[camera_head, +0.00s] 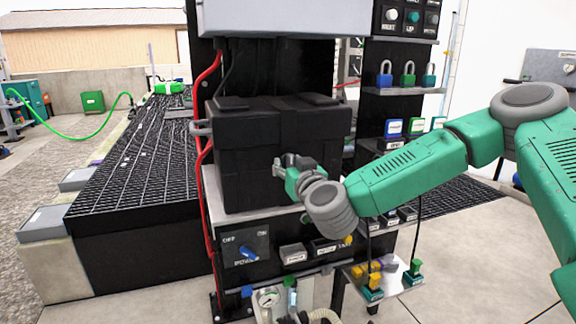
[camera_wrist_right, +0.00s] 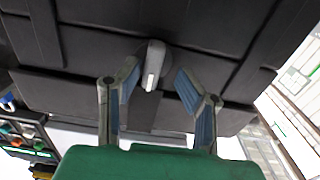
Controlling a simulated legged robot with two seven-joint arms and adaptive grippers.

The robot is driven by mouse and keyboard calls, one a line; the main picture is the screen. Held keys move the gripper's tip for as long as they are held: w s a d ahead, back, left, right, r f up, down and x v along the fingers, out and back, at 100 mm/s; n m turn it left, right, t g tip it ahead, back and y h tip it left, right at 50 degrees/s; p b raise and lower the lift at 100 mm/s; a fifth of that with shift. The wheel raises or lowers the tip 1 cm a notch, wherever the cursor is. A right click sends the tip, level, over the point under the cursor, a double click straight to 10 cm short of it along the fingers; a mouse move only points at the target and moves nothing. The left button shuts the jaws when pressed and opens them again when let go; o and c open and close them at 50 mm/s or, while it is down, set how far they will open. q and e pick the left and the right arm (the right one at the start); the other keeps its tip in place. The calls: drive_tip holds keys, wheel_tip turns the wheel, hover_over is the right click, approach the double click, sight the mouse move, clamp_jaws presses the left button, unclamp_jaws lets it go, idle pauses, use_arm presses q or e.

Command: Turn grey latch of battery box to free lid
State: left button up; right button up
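The black battery box (camera_head: 262,185) sits on a grey shelf, with its dark lid (camera_head: 275,102) on top. The grey latch (camera_wrist_right: 153,65) is on the box's front face in the right wrist view. In that view my right gripper (camera_wrist_right: 155,82) is open, with one finger on each side of the latch and gaps between. In the head view my right gripper (camera_head: 281,166) is at the front of the box and mostly hides the latch. My left gripper is not in view.
A grey handle (camera_head: 200,128) sticks out at the box's left side. Red cables (camera_head: 205,150) run down at the left. Padlocks (camera_head: 408,75) stand on a shelf at the right. A panel with a blue switch (camera_head: 248,253) is below the box.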

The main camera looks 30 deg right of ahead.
drive_tip(key=shift+d+f, duration=0.2)
drive_tip(key=shift+d, duration=0.45)
clamp_jaws()
drive_tip(key=shift+a+r+m, duration=0.1)
drive_tip(key=shift+a+m, duration=0.15)
drive_tip(key=shift+m, duration=0.05)
drive_tip(key=shift+d+m+p, duration=0.2)
drive_tip(key=shift+m+p, duration=0.1)
drive_tip(key=shift+m, duration=0.5)
drive_tip(key=m, duration=0.2)
drive_tip(key=shift+m, duration=0.3)
drive_tip(key=m, duration=0.2)
drive_tip(key=shift+m, duration=0.4)
drive_tip(key=m, duration=0.3)
drive_tip(key=m+b, duration=0.1)
drive_tip(key=m, duration=0.1)
drive_tip(key=shift+d+f, duration=0.1)
drive_tip(key=shift+f, duration=0.15)
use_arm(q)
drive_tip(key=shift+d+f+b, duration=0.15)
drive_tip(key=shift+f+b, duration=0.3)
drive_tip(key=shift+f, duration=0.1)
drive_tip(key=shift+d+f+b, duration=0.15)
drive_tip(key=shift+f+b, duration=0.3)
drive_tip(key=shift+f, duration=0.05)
use_arm(e)
drive_tip(key=m, duration=0.5)
drive_tip(key=shift+s+f, duration=0.1)
drive_tip(key=shift+f, duration=0.1)
drive_tip(key=shift+m, duration=0.4)
